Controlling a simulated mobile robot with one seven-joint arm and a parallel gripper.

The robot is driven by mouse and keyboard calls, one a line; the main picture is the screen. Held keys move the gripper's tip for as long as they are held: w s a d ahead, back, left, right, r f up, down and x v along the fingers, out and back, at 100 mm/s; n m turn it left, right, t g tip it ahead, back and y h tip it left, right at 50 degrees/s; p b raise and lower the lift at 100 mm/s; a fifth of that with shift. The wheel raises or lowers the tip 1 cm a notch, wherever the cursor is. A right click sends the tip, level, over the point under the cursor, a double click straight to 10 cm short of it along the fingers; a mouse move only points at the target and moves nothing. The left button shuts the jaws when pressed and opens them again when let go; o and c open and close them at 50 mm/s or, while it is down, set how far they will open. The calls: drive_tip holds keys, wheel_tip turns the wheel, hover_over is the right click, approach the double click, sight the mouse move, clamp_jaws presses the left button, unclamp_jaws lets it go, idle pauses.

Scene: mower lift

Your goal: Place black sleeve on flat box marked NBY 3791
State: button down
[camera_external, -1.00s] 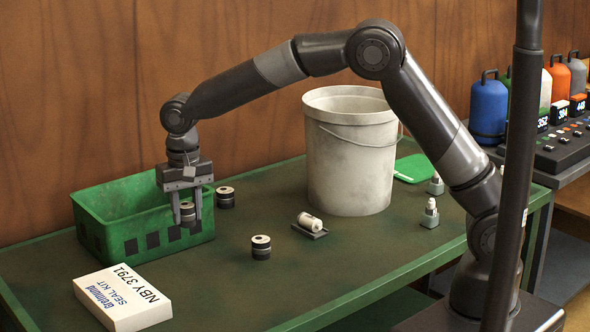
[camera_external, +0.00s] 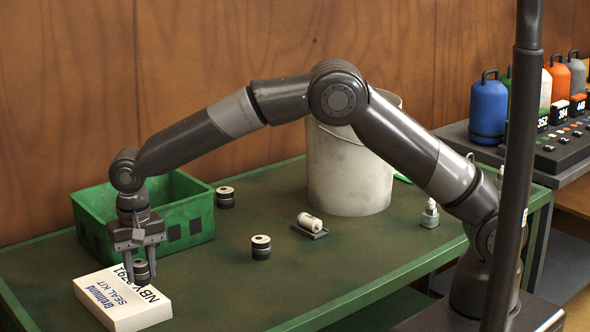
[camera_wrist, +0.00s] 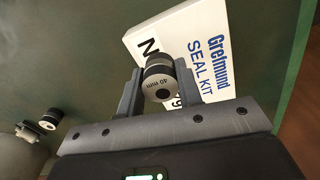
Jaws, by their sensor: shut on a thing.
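My gripper (camera_external: 141,277) is shut on a black sleeve (camera_external: 141,268) with a pale top, and holds it over the flat white box (camera_external: 112,306). The box is marked Grelmund SEAL KIT and NBY 3791; the gripper hides part of the number. In the wrist view the sleeve (camera_wrist: 159,82) shows a pale end face reading 40 mm, between the two fingers, with the box (camera_wrist: 212,45) behind it. I cannot tell whether the sleeve touches the box top.
A green crate (camera_external: 190,222) stands behind my gripper. Two similar sleeves stand on the green table, one beside the crate (camera_external: 225,197) and one mid-table (camera_external: 261,247). A white roller on a small holder (camera_external: 311,225) and a large pale bucket (camera_external: 345,165) are farther right.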

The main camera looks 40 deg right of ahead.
sight(134, 288)
drive_tip(key=shift+f, duration=1.75)
drive_tip(key=shift+f, duration=0.1)
drive_tip(key=c, duration=1)
unclamp_jaws()
wheel_tip(134, 288, up, 12)
drive_tip(key=shift+r, duration=0.1)
